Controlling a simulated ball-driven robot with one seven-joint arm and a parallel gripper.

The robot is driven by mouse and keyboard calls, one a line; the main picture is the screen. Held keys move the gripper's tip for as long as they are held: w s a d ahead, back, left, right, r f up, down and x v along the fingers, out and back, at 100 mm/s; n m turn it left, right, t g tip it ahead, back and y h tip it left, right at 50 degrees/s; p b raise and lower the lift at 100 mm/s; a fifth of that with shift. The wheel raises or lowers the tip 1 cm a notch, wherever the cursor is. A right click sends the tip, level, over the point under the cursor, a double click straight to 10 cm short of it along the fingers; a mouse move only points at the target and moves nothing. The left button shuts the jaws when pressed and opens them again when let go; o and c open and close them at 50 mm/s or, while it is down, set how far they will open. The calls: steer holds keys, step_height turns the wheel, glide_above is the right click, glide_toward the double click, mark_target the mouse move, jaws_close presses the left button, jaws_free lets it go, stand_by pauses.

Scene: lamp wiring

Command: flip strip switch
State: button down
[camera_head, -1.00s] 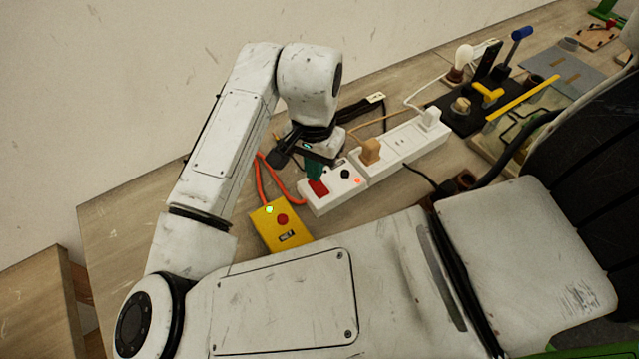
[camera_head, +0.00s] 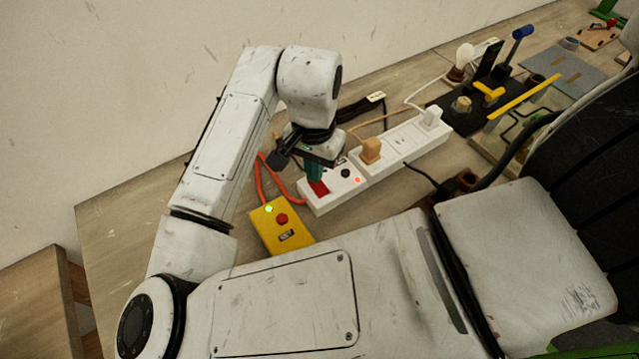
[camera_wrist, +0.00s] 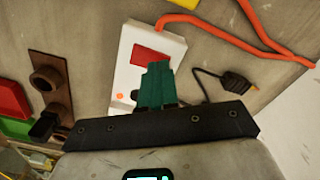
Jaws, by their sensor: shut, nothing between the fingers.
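The white power strip (camera_head: 407,149) lies on the bench in the head view, with a red rocker switch (camera_head: 319,188) at its left end. A black knob and a small lit orange light (camera_head: 358,180) sit beside the switch. My gripper (camera_head: 314,178) is shut and empty, its green fingers pointing down at the switch. In the wrist view the fingertips (camera_wrist: 158,66) overlap the lower edge of the red switch (camera_wrist: 150,56). I cannot tell whether they touch it. The fingers hide part of the strip's end.
A yellow box (camera_head: 281,226) with a red button and a lit green light stands left of the strip, joined by an orange cable (camera_head: 277,178). A tan plug (camera_head: 371,151) and a white plug (camera_head: 431,116) sit in the strip. A bulb (camera_head: 465,54) stands at the back.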

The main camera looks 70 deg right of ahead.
steer(key=shift+f+b, duration=0.3)
steer(key=shift+f, duration=0.15)
steer(key=shift+r, duration=0.1)
steer(key=shift+r+p, duration=3.15)
steer(key=shift+r, duration=0.3)
